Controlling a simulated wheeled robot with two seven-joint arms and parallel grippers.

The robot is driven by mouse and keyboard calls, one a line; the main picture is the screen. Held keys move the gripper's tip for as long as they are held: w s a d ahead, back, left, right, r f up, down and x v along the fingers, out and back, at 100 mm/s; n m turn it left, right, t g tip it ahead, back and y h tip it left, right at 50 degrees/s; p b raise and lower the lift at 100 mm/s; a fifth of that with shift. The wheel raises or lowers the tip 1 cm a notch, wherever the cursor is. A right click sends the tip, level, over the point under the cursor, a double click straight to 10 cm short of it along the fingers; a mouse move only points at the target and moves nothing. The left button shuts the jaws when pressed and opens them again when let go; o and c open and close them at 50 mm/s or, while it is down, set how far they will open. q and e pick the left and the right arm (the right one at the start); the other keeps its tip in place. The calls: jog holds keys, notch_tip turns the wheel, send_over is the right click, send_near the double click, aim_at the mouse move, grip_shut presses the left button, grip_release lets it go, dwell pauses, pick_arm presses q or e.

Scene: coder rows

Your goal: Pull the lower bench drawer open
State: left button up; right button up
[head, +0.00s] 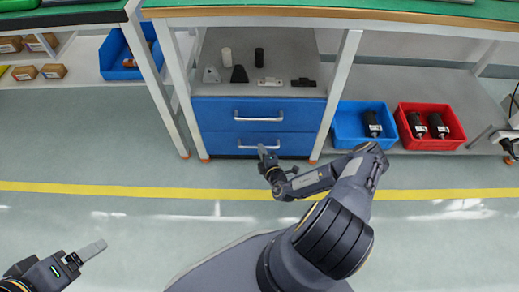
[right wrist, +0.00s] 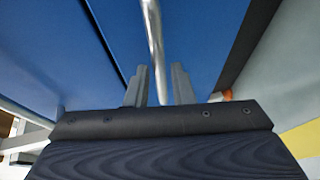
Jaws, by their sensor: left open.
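The lower drawer (head: 222,145) is a blue front with a silver bar handle (head: 278,147), under the upper drawer (head: 222,115). Both fronts look closed and about flush. My right gripper (head: 264,152) is at the lower handle and hides part of it. In the right wrist view the handle bar (right wrist: 153,30) runs down between the two separated fingertips (right wrist: 161,85), with a gap on each side. The blue front also fills the top of that view. My left gripper (head: 84,256) is low at the far left, open and empty, away from the bench.
Several small parts stand on the grey shelf (head: 290,50) above the drawers. A blue bin (head: 345,138) and a red bin (head: 445,142) with black parts sit right of the drawers. White bench legs (head: 335,95) flank them. The floor in front is clear, with a yellow line (head: 130,193).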

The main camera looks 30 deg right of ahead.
jog(key=shift+b+x, duration=0.35)
jog(key=shift+x, duration=1.1)
grip_shut()
